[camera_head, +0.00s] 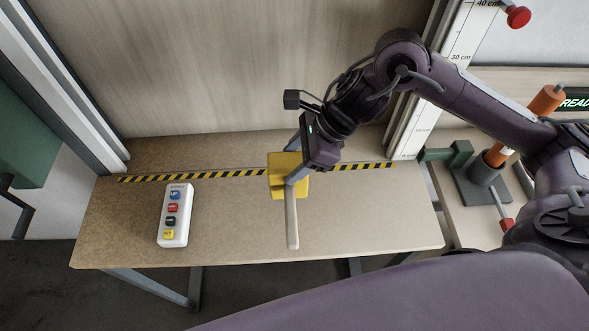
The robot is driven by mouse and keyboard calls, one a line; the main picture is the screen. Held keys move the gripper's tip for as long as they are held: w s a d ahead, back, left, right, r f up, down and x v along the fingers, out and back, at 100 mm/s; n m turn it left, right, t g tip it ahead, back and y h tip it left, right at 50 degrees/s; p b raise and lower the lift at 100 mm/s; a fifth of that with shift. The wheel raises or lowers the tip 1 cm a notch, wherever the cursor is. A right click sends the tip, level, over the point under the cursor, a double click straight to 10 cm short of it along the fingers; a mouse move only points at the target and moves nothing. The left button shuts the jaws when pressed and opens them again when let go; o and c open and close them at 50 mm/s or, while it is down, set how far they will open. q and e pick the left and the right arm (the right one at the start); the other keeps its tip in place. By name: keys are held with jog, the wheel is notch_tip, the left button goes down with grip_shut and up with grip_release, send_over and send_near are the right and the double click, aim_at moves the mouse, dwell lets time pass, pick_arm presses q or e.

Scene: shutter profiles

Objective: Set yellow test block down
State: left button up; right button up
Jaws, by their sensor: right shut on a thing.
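The yellow test block (285,163) is in the middle of the head view, over the wooden table and across the striped line. My right gripper (297,180) comes in from the upper right and is shut on the yellow block, partly covering its right side. A pale bar (292,220) runs from beside the block toward the table's front edge; it looks like a handle on it. I cannot tell whether the block touches the table. My left gripper is not in view.
A white remote (175,215) with coloured buttons lies on the table (235,225), left of the block. A yellow-black striped line (225,174) crosses the table near the back panel. An orange-handled tool (546,99) stands at right. The tabletop between remote and block is clear.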

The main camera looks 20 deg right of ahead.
jog(key=shift+f, duration=0.7)
notch_tip(320, 180, down, 3)
jog(key=shift+f+p, duration=0.1)
jog(key=shift+p, duration=0.25)
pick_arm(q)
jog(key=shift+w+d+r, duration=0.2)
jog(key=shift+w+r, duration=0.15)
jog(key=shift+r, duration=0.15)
pick_arm(e)
jog(key=shift+f, duration=0.1)
jog(key=shift+f+b, duration=0.2)
jog(key=shift+b, duration=0.1)
jog(key=o, duration=1.3)
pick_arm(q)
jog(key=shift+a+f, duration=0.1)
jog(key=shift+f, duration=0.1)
pick_arm(e)
jog(key=shift+r, duration=0.15)
